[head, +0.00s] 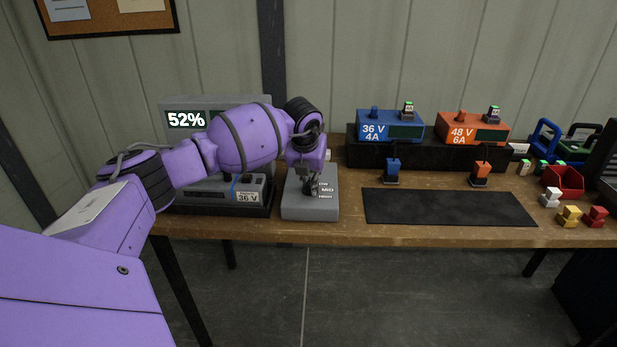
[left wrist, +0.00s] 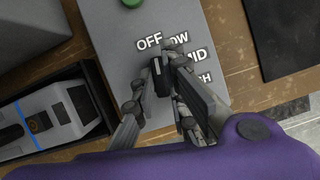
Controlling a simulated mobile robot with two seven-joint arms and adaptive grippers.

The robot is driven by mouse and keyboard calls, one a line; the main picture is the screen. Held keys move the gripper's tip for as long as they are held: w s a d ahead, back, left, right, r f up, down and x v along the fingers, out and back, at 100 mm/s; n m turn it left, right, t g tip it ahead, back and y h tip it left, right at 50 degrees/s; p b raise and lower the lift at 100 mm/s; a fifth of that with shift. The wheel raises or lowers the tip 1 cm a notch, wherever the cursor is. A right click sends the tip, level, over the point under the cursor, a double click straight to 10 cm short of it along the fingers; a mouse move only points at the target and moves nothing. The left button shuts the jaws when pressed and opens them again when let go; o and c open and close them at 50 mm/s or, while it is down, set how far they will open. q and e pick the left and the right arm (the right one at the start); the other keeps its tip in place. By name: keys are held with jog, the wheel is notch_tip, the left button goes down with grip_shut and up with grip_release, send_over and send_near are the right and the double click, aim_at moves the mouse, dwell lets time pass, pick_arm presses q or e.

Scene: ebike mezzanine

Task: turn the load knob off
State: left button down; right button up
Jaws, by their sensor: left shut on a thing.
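The load knob (left wrist: 161,80) is small and black with a white pointer line, on top of a grey load box (head: 310,209). Labels OFF, LOW, MID and HIGH curve around it. In the left wrist view the pointer line appears to face the OFF label. My left gripper (left wrist: 159,86) is shut on the knob, one finger on each side. In the head view my left gripper (head: 311,187) comes down on the box top and hides the knob and part of the labels. The box also has a green button (left wrist: 131,3). My right gripper is in neither view.
A black mat (head: 450,207) lies to the right. Blue (head: 388,127) and orange (head: 472,128) chargers stand behind it on a black stand.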

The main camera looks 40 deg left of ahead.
pick_arm(q)
jog(key=shift+r+n, duration=0.1)
jog(key=shift+n, duration=0.4)
jog(key=shift+n+y, duration=0.3)
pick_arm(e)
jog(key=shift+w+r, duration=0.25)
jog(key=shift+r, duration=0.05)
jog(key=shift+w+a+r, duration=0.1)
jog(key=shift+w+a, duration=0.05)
pick_arm(q)
jog(key=c, duration=1.8)
grip_release()
jog(key=shift+o, duration=0.2)
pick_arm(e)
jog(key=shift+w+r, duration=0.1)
pick_arm(q)
jog(key=v, duration=1.1)
jog(key=shift+r, duration=0.45)
jog(key=shift+d, duration=0.15)
